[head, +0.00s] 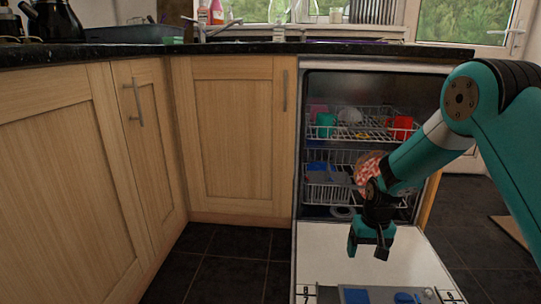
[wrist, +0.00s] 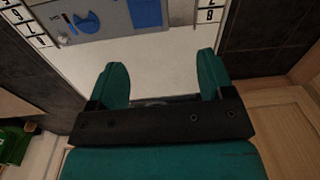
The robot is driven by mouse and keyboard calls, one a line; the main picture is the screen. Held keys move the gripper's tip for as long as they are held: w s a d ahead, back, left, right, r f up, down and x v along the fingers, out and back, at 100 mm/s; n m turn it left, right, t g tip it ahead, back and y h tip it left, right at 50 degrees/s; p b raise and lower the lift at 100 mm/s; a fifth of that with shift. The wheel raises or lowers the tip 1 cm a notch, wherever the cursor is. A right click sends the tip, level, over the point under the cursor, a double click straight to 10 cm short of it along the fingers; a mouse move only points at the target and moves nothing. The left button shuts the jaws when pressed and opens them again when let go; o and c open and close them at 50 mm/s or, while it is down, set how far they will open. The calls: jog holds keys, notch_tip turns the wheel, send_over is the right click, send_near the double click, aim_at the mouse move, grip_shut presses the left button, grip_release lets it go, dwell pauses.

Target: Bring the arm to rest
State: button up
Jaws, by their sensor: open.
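My gripper (head: 368,250) hangs from my teal arm in front of the open dishwasher, above its lowered door (head: 325,250). Its jaws point down and are apart. In the wrist view my gripper (wrist: 160,85) shows two teal fingers spread wide, with only the pale door (wrist: 165,55) between and beyond them. Nothing is held.
The dishwasher's upper rack (head: 365,130) holds cups, and the lower rack (head: 330,190) holds dishes. A patterned round item (head: 368,168) is partly behind my arm. Wooden cabinets (head: 235,140) stand left under a dark counter (head: 230,50). Dark floor tiles (head: 225,270) are clear.

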jog(key=s+a+r+n+y+p, duration=0.1)
jog(key=s+a+r, duration=0.2)
jog(key=r, duration=0.3)
jog(key=s+a+r+n+p, duration=0.1)
jog(key=s+a+r, duration=0.1)
jog(key=r, duration=0.5)
jog(key=s+a+r+n+y+p, duration=0.1)
jog(key=s+a+r+n+p, duration=0.25)
jog(key=s+r, duration=0.75)
jog(key=s+a+r+n+y+p, duration=0.25)
jog(key=s+a+r, duration=0.4)
jog(key=s, duration=0.85)
notch_tip(320, 180, up, 38)
jog(key=d+p, duration=0.1)
jog(key=p, duration=3.6)
jog(key=shift+w+d+r+h, duration=0.25)
jog(key=shift+d+h, duration=0.1)
jog(key=shift+h, duration=0.1)
jog(key=shift+c, duration=0.2)
